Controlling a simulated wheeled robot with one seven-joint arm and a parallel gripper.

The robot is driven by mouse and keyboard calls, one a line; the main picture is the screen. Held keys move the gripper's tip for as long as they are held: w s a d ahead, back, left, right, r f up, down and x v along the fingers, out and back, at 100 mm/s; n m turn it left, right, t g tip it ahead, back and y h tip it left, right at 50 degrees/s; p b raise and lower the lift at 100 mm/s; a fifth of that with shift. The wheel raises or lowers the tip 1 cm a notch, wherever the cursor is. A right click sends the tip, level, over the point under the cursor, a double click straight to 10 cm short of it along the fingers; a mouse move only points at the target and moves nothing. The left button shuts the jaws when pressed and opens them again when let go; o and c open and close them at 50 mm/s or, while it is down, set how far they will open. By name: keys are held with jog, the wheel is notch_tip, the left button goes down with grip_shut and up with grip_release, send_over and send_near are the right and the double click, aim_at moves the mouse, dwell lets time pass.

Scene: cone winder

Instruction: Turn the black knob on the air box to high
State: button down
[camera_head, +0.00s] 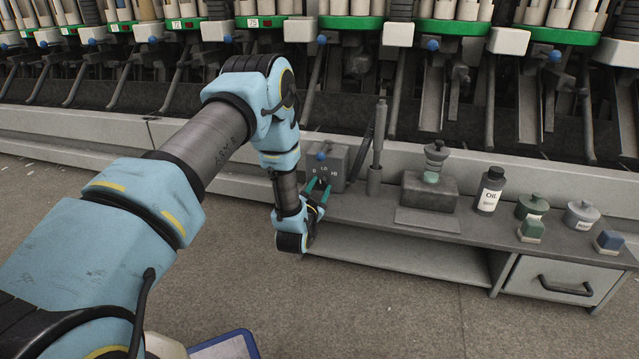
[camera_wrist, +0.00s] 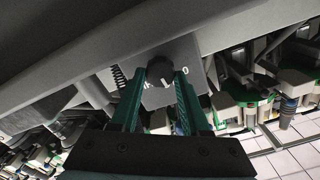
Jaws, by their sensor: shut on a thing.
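The grey air box (camera_head: 340,158) stands at the left end of the low bench, with white markings "0", "LO" and "HI" on its face. In the wrist view the round black knob (camera_wrist: 160,71) sits on the box's grey face (camera_wrist: 188,52) between my teal fingers. My gripper (camera_head: 319,187) reaches the front of the box and is shut on the knob, one finger on each side; it also shows in the wrist view (camera_wrist: 163,83). A small white mark shows on the knob, but which setting it points to I cannot tell. In the head view my fingers hide the knob.
On the bench (camera_head: 440,222), right of the box, stand a dark upright rod (camera_head: 378,140), a grey block with a stacked piece (camera_head: 430,188), a black oil bottle (camera_head: 488,190) and several small containers. The winding machine (camera_head: 330,85) runs behind. Open floor (camera_head: 390,310) lies in front.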

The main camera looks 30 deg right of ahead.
jog(key=m+p, duration=0.2)
jog(key=m, duration=0.4)
jog(key=shift+s+d+m+p, duration=0.1)
jog(key=shift+m+p, duration=0.2)
jog(key=m+p, duration=0.1)
jog(key=m, duration=0.3)
jog(key=shift+f+m, duration=0.15)
jog(key=shift+m, duration=0.15)
jog(key=shift+c, duration=1.9)
grip_release()
jog(key=p+v, duration=0.4)
jog(key=v, duration=0.6)
jog(key=shift+s+a, duration=0.25)
jog(key=shift+a, duration=0.1)
